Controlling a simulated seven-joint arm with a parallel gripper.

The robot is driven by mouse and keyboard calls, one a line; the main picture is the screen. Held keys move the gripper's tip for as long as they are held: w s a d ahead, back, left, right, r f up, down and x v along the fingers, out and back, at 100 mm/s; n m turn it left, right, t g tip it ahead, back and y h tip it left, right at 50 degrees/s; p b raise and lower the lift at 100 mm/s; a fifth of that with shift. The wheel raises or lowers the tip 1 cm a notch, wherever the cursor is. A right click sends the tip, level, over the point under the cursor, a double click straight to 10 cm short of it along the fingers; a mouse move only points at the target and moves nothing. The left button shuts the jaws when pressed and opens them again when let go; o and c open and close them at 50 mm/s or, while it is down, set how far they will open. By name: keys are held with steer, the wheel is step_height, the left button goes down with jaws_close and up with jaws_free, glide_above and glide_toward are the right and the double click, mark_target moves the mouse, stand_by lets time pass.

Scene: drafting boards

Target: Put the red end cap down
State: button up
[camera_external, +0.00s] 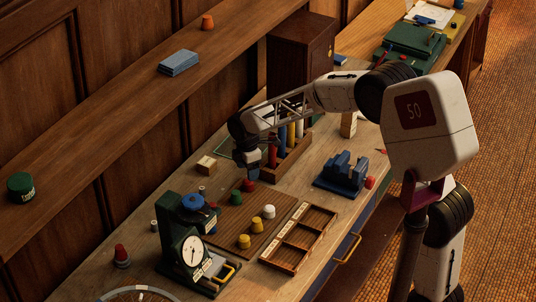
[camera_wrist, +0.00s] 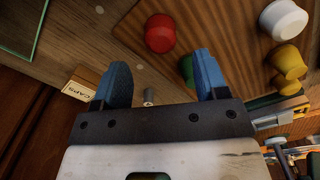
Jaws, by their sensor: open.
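A red end cap (camera_external: 248,185) sits on the far part of the striped wooden board (camera_external: 222,222). In the wrist view the red cap (camera_wrist: 160,33) lies beyond my blue fingertips, apart from them. My gripper (camera_external: 252,168) is above the bench, near the cap, with its fingers pointing down. In the wrist view my gripper (camera_wrist: 160,80) has its two fingers spread, with nothing held between them. A green cap (camera_wrist: 186,68) is partly hidden by the right finger. A white cap (camera_wrist: 283,19) and a yellow cap (camera_wrist: 289,60) stand on the board.
A wooden rack (camera_external: 296,152) of coloured tubes stands close beside my gripper. A green dial gauge (camera_external: 190,240) stands at the near left. An empty divided tray (camera_external: 318,222) lies right of the board. A blue block (camera_external: 342,177) is farther right. A caps box (camera_wrist: 82,83) is nearby.

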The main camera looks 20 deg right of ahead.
step_height(320, 180, up, 6)
steer(key=shift+r, duration=0.25)
steer(key=shift+d, duration=0.1)
stand_by(0.9)
steer(key=s+d+r+m, duration=0.3)
steer(key=s+d+r, duration=0.15)
steer(key=d, duration=0.35)
steer(key=s+d+r+m+t, duration=0.1)
steer(key=s+d+r+m, duration=0.3)
steer(key=d, duration=0.4)
steer(key=s+d+r+m, duration=0.3)
steer(key=s+d, duration=0.3)
steer(key=d, duration=0.1)
steer(key=s+d+f+m, duration=0.1)
steer(key=s+d+m, duration=0.4)
steer(key=s, duration=0.7)
steer(key=s+d+f+m+t, duration=0.1)
steer(key=s+d+m, duration=0.5)
steer(key=s+d, duration=0.4)
steer(key=shift+s+t, duration=0.3)
steer(key=shift+s, duration=0.85)
steer(key=shift+d+f, duration=0.1)
